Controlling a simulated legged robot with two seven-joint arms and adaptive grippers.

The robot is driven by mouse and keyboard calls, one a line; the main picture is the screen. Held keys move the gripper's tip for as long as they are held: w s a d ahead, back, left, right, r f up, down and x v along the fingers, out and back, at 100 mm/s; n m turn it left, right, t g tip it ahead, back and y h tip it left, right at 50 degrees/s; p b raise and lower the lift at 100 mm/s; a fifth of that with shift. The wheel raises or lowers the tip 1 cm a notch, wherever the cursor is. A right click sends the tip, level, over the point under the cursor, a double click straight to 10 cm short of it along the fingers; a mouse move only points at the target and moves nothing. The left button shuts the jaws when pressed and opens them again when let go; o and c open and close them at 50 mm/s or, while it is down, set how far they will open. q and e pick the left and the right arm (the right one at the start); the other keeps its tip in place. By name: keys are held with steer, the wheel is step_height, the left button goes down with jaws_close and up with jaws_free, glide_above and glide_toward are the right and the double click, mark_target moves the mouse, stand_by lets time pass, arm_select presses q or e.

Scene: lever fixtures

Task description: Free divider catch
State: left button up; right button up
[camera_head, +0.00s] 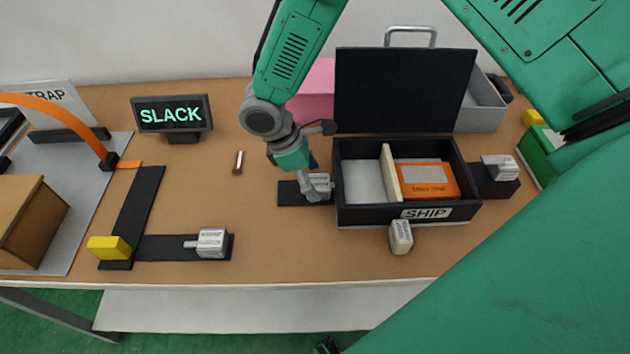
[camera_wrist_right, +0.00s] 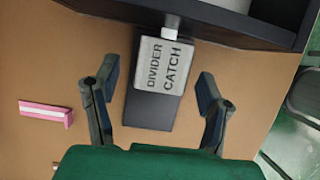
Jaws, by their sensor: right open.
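The divider catch is a grey labelled block (camera_wrist_right: 164,65) on a dark plate, with its pale tongue meeting the dark box wall. In the head view the catch (camera_head: 318,187) sits at the left side of the SHIP box (camera_head: 362,214). My right gripper (camera_head: 303,163) is just above and behind it. In the right wrist view the right gripper (camera_wrist_right: 156,85) is open, its fingers on either side of the catch and apart from it. A cream divider (camera_head: 390,172) stands upright in the box. My left gripper is not in view.
An orange box (camera_head: 427,180) lies right of the divider. Other grey blocks sit at the box's front (camera_head: 401,237), its right (camera_head: 500,167) and on a dark track (camera_head: 212,243). A SLACK display (camera_head: 172,114) stands at the back left. The raised lid (camera_head: 405,90) stands behind.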

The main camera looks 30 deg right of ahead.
mark_target(295, 191)
steer(key=shift+x, duration=0.75)
steer(key=shift+a, duration=0.1)
steer(key=shift+c, duration=1)
jaws_close()
steer(key=w+a, duration=0.2)
steer(key=a, duration=0.1)
steer(key=w+a, duration=0.1)
steer(key=shift+a, duration=0.3)
steer(key=shift+d, duration=0.1)
steer(key=shift+o, duration=1)
jaws_free()
steer(key=shift+f, duration=0.1)
